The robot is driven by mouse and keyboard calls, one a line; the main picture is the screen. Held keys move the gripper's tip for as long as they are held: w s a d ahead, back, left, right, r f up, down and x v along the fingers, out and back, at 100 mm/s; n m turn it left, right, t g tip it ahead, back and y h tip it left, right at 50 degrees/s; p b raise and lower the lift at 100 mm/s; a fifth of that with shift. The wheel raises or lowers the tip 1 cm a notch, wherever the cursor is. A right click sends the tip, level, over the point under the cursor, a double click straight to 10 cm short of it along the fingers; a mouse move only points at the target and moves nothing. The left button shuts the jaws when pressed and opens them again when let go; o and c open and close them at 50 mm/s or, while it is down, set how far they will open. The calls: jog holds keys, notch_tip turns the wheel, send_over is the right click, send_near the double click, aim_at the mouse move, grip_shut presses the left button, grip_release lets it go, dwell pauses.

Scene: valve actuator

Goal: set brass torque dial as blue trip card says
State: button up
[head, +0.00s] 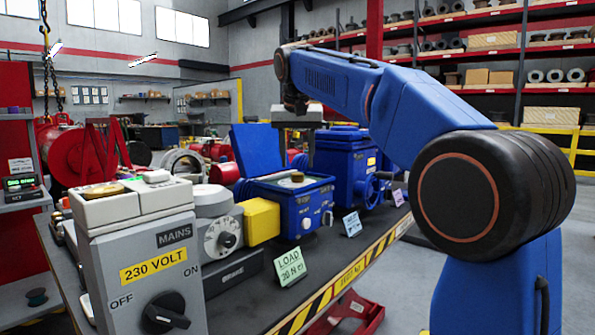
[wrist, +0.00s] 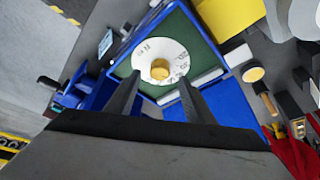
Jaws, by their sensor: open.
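The brass torque dial (wrist: 160,69) is a small round knob at the centre of a white numbered disc (wrist: 147,53) in the wrist view. In the head view the brass knob (head: 297,177) shows on top of an open blue actuator box (head: 278,205). My gripper (head: 298,155) is above the box, pointing down. In the wrist view its open fingers (wrist: 159,82) lie either side of the knob; contact cannot be told. The light blue card (head: 352,224) stands on the bench's front edge; its writing is too small to read.
A green card (head: 290,266) reads "LOAD 20 Nm", and a pink card (head: 398,198) stands farther along. A grey 230 volt mains box (head: 150,270) and a yellow block (head: 262,221) are left of the actuator. A second blue unit (head: 340,160) stands behind it.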

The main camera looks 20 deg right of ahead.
aim_at(298, 173)
jog(key=shift+x, duration=2.2)
jog(key=c, duration=1)
